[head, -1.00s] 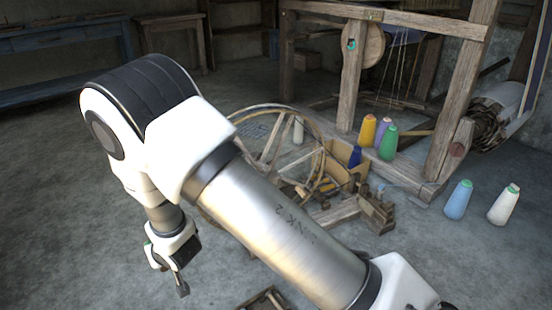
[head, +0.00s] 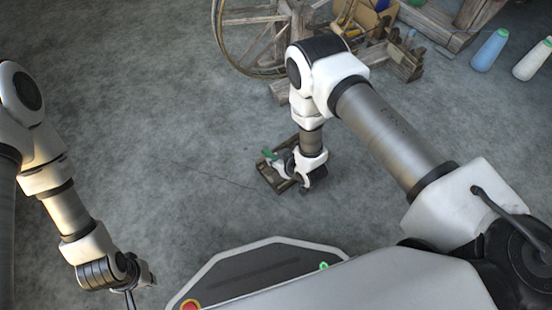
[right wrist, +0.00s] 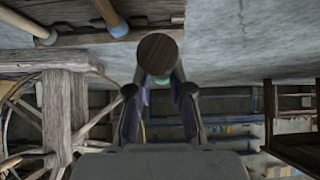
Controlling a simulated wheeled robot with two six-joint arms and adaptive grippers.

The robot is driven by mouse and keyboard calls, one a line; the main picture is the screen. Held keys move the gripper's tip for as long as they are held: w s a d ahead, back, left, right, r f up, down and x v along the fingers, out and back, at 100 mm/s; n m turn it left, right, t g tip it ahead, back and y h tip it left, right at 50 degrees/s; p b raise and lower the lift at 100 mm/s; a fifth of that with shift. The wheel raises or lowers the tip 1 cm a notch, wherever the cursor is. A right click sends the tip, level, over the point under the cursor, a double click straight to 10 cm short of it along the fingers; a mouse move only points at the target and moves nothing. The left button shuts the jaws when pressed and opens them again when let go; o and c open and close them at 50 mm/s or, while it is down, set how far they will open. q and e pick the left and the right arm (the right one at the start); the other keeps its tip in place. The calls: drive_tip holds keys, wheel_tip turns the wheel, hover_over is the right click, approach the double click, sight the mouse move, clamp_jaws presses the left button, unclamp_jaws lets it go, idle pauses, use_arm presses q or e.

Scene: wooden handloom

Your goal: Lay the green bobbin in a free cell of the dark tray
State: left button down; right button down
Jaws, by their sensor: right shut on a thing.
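The dark tray (head: 265,180) lies on the floor near the middle of the head view, partly hidden by my right wrist. My right gripper (head: 280,166) is low over or beside it; contact cannot be made out. A small green patch (head: 268,154) shows beside the gripper. In the right wrist view my right gripper (right wrist: 158,82) is shut on the green bobbin, whose round brown wooden end (right wrist: 158,54) faces the camera with a strip of green behind it. The tray's free cells cannot be made out. My left gripper (head: 130,298) hangs at the lower left, its fingers cut off by the frame.
The wooden spinning wheel (head: 250,40) and a wooden stand (head: 405,60) are beyond the tray. The floor left of the tray is clear.

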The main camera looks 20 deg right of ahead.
sight(276, 174)
wheel_tip(276, 174, down, 5)
drive_tip(key=b, duration=0.3)
drive_tip(key=shift+r, duration=0.1)
drive_tip(key=shift+f+b, duration=0.65)
drive_tip(key=shift+f, duration=0.1)
drive_tip(key=c, duration=1)
unclamp_jaws()
drive_tip(key=shift+s+r, duration=0.1)
drive_tip(key=v, duration=1.1)
drive_tip(key=shift+s+d+r, duration=0.1)
drive_tip(key=shift+s+r, duration=0.15)
drive_tip(key=shift+r, duration=0.05)
